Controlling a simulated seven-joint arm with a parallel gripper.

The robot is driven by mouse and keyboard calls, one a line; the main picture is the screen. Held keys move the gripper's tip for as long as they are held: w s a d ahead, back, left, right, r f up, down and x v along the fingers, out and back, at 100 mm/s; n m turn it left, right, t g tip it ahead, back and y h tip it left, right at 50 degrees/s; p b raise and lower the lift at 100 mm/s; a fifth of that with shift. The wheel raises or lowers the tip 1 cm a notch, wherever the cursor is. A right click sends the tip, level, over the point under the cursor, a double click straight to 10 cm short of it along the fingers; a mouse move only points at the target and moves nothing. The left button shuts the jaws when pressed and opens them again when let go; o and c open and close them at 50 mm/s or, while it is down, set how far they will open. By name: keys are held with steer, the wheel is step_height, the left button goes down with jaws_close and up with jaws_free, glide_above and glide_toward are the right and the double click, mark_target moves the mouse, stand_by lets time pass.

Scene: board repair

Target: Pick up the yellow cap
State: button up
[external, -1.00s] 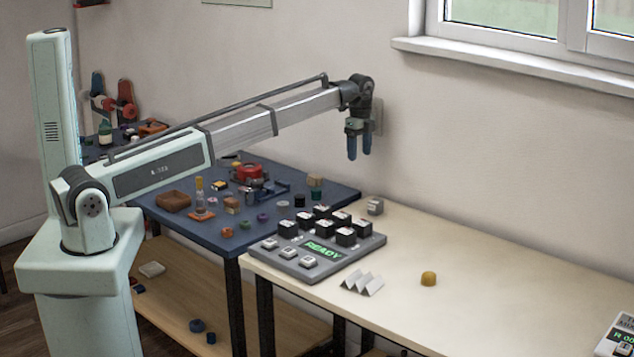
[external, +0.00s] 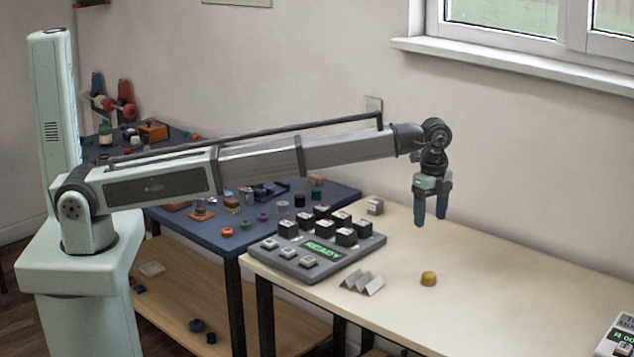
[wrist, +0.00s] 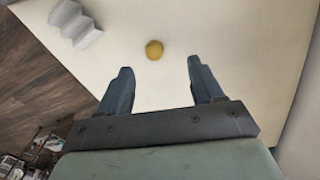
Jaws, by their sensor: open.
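The yellow cap (external: 429,279) sits on the cream table (external: 500,290), with clear surface around it. My gripper (external: 432,222) is above the table, higher than the cap and apart from it. Its two blue fingers are spread and empty. In the wrist view the cap (wrist: 154,50) lies beyond the open fingertips of my gripper (wrist: 160,68), about midway between them. Nothing hides the cap in either view.
A grey zigzag block (external: 362,283) stands left of the cap; it also shows in the wrist view (wrist: 75,24). A grey board (external: 290,262) with black blocks and a READY display is further left. A boxed device (external: 618,335) is at the right edge.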

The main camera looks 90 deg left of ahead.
steer(key=d, duration=0.4)
glide_above(428, 272)
steer(key=f, duration=0.8)
steer(key=shift+d+f, duration=0.2)
steer(key=shift+f, duration=0.05)
steer(key=shift+a+f, duration=0.2)
steer(key=shift+f, duration=2.5)
steer(key=shift+c, duration=0.3)
steer(key=c, duration=1)
